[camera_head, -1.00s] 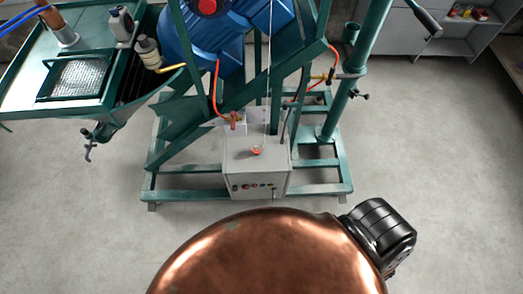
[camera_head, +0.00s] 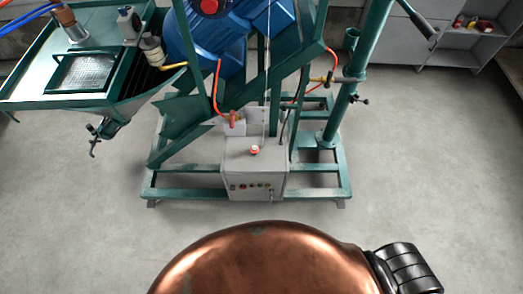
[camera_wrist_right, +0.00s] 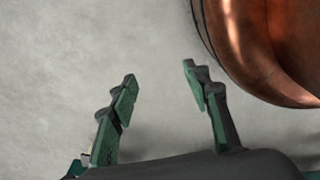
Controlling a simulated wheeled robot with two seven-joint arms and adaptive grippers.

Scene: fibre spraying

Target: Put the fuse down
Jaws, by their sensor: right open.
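My right gripper (camera_wrist_right: 160,73) is open in the right wrist view, with its two green-padded fingers spread apart. Nothing is between the fingers, and bare grey floor shows behind them. I cannot make out a fuse in either view. In the head view, a grey control box (camera_head: 255,168) with a red button on top and several small controls on its front stands in the green machine frame (camera_head: 190,193). My left gripper is not in view.
A green tray table (camera_head: 25,95) with bottles and a mesh plate is at the upper left. A blue machine body (camera_head: 215,55) sits in the frame. A grey shelf (camera_head: 458,48) with small red and yellow items is at the upper right. Floor on both sides is clear.

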